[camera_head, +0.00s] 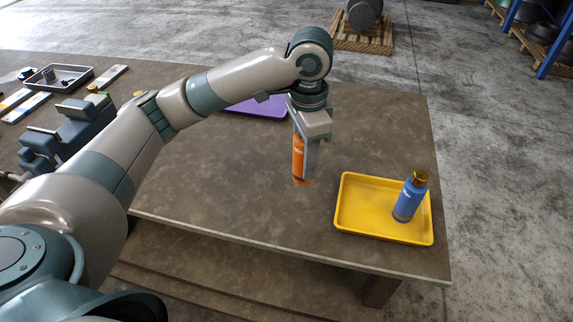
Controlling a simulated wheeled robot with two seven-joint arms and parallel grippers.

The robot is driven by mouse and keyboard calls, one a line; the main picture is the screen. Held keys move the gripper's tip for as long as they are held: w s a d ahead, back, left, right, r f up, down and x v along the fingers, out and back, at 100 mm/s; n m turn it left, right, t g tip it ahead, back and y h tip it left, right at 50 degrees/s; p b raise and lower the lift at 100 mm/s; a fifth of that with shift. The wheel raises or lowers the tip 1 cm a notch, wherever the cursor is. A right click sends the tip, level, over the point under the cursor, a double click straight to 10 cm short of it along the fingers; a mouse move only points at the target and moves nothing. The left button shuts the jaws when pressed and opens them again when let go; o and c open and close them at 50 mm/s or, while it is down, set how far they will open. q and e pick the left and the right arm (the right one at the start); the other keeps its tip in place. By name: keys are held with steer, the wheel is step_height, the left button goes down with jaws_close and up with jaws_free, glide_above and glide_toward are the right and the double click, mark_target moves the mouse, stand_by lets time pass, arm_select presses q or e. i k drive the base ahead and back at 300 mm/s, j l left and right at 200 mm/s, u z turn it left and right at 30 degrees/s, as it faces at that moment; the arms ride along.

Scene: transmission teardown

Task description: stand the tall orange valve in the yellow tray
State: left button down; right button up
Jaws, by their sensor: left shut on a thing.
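The tall orange valve (298,160) is upright, with my left gripper (305,150) shut on it from above. The fingers hide part of its right side and its top. It is just left of the yellow tray (362,232), outside it; whether its base touches the table I cannot tell. The yellow tray lies near the table's right front corner. A blue bottle-like valve (408,202) with a gold cap stands in the tray's right part. My right gripper is not in view.
The tray's left and middle are free. A purple tray (262,108) lies behind my left forearm. A vise-like grey-blue device (72,130) and a dark tray (50,84) of parts are at the left. The table's front edge runs close below the yellow tray.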

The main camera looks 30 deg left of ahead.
mark_target(362, 208)
steer(key=i+l, duration=0.1)
steer(key=l, duration=0.75)
steer(key=i+l, duration=0.15)
steer(key=l, duration=0.25)
